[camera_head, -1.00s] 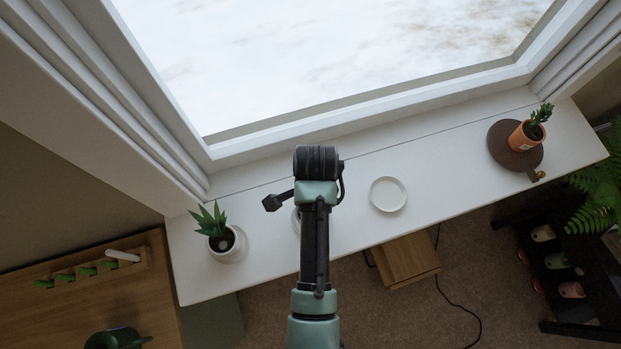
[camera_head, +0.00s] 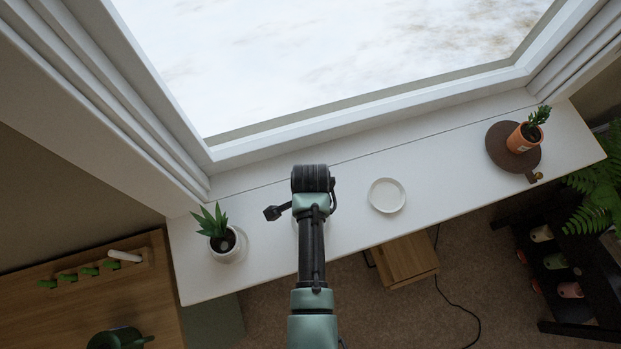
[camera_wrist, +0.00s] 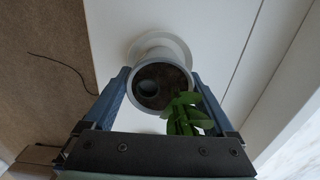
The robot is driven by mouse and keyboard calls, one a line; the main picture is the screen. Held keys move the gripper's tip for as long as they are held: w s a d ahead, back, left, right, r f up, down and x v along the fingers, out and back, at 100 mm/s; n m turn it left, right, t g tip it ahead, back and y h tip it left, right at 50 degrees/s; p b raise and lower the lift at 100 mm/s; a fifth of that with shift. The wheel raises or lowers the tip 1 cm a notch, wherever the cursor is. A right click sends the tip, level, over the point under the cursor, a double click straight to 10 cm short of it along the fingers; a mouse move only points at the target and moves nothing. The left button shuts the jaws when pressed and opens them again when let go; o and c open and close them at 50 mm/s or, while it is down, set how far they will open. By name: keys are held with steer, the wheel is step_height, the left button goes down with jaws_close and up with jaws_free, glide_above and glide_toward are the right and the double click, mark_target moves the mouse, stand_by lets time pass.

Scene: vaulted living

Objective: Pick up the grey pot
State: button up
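A grey pot (camera_wrist: 140,99) with dark soil, a round grey stone and a green plant shows in the wrist view, over a pale saucer (camera_wrist: 160,38) on the white sill. The pot lies between the two fingers of my gripper (camera_wrist: 162,78), one on each side. The fingers look spread; whether they touch the pot cannot be told. In the head view my arm hides the gripper and this pot; only a sliver of saucer (camera_head: 296,224) shows beside the arm.
On the sill (camera_head: 350,230), a pale pot (camera_head: 228,252) with a spiky plant stands left. An empty white saucer (camera_head: 387,195) lies right of my arm. A terracotta pot (camera_head: 518,141) stands on a brown round board (camera_head: 497,155). The window is behind.

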steer(key=c, duration=1)
steer(key=shift+c, duration=0.4)
steer(key=shift+r, duration=0.1)
